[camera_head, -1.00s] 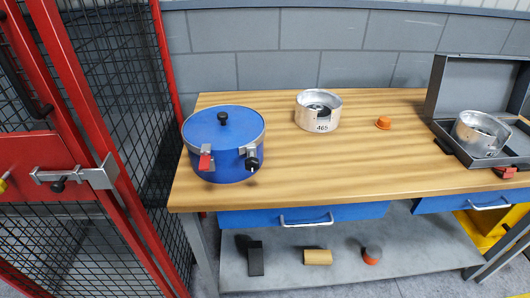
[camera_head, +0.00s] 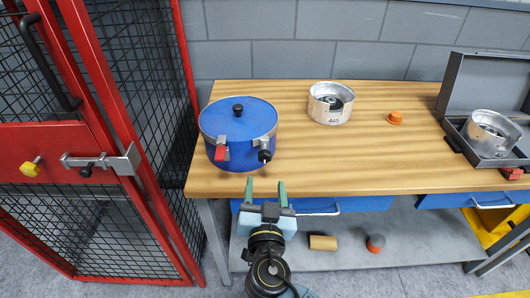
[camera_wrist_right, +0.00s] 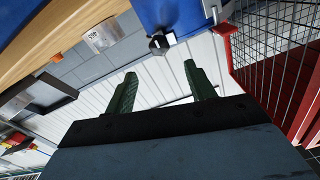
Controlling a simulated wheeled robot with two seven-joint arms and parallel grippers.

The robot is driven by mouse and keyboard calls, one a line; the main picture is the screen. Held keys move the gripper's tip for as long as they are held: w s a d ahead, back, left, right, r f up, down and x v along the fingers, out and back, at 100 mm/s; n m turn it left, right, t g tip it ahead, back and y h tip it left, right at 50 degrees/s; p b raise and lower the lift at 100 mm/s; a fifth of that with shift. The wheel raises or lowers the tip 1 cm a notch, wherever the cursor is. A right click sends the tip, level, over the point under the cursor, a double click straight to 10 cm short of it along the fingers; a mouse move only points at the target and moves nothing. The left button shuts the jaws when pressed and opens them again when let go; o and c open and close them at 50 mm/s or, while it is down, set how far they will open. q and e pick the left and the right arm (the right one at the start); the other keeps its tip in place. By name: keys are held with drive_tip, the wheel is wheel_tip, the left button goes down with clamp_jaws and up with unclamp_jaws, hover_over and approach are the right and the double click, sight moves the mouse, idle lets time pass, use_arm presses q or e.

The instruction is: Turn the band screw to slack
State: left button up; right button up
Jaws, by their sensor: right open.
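The band screw (camera_head: 265,156) is a black knob on a metal bracket at the front right of a blue lidded drum (camera_head: 238,121) on the bench. A red lever clip (camera_head: 221,153) sits on the drum's front left. My right gripper (camera_head: 266,181) is open and empty, in front of the bench edge and below the knob, apart from it. In the right wrist view, the gripper fingers (camera_wrist_right: 160,82) are spread, with the dark knob (camera_wrist_right: 158,45) beyond them and the blue drum (camera_wrist_right: 168,14) above. My left gripper is not in view.
The wooden bench (camera_head: 350,165) also holds a silver cylinder marked 465 (camera_head: 330,112), an orange cap (camera_head: 395,118) and an open grey case (camera_head: 455,138) with another silver part. A red mesh cage (camera_head: 160,190) stands close at left. The bench middle is clear.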

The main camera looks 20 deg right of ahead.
sight(265, 159)
drive_tip(key=p+x, duration=0.2)
drive_tip(key=x, duration=0.9)
drive_tip(key=shift+w+d, duration=0.15)
drive_tip(key=shift+w, duration=0.1)
drive_tip(key=shift+f, duration=0.1)
drive_tip(key=shift+c, duration=0.3)
drive_tip(key=c, duration=0.9)
